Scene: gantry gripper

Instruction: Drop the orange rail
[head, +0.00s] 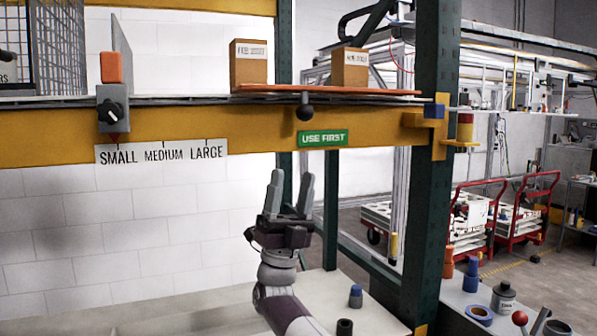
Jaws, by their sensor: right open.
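The orange rail (340,92) is a long thin bar at the front edge of the upper shelf, below two cardboard boxes. It lies about level, with a dark round knob (305,108) hanging under its middle. My right gripper (291,188) points up below the yellow beam, its two grey fingers apart and empty. It is below the knob and the green "USE FIRST" sign, touching neither as far as I can see. My left gripper is not in view.
The yellow beam (258,128) bears a slider (112,108) over a "SMALL MEDIUM LARGE" label. Two cardboard boxes (249,63) (350,69) stand behind the rail. A green post (430,200) rises at right.

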